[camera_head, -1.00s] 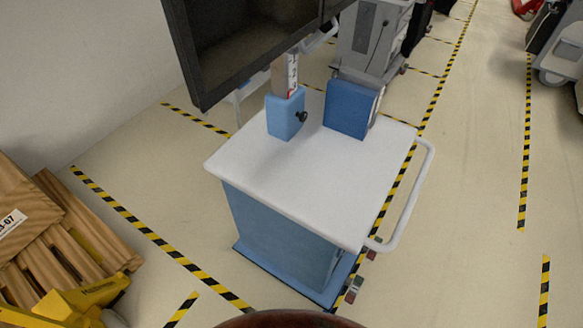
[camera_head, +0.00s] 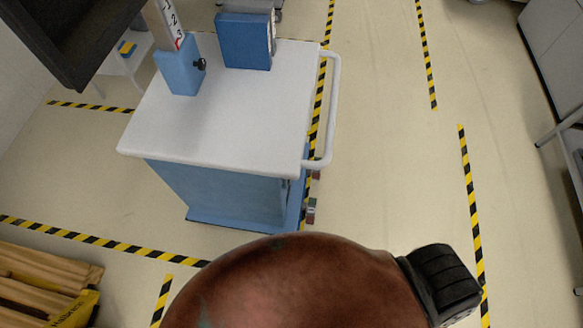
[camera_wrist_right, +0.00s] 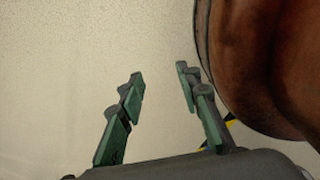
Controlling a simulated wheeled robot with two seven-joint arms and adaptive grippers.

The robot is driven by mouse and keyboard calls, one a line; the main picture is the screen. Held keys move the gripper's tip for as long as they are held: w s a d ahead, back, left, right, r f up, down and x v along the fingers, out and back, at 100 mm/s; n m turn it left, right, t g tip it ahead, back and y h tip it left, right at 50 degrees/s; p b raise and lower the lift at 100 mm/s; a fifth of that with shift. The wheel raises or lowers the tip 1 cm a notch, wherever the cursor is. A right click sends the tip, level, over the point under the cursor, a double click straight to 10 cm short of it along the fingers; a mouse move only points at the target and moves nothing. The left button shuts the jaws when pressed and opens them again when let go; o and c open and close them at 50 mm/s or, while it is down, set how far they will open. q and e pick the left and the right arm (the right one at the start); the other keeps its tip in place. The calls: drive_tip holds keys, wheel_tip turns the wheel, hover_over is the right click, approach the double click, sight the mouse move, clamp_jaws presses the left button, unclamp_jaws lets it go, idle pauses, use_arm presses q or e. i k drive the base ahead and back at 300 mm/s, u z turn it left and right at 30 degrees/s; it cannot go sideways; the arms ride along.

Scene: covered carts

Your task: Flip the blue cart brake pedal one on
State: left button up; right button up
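The blue cart (camera_head: 225,192) with a white top (camera_head: 225,120) stands in the upper middle of the head view. Small red and green pedal-like pieces (camera_head: 311,208) show low at its right side, by the near wheel. Another small reddish piece (camera_head: 316,174) shows farther back along that side. They are too small to tell which is pressed. My right gripper (camera_wrist_right: 158,85) shows only in the right wrist view. Its two green-padded fingers are apart with nothing between them, above bare floor. My left gripper is not in view.
A white handle bar (camera_head: 331,110) sticks out from the cart's right side. A dark screen (camera_head: 75,35) hangs at upper left. Wooden pallets (camera_head: 40,280) lie at lower left. A grey cabinet (camera_head: 562,50) stands at upper right. Floor right of the cart is clear. My brown body fills the bottom.

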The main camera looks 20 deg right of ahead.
sight(311, 210)
drive_tip(key=u, duration=0.75)
drive_tip(key=k, duration=0.9)
drive_tip(key=z, duration=0.75)
drive_tip(key=k, duration=0.35)
drive_tip(key=z, duration=0.95)
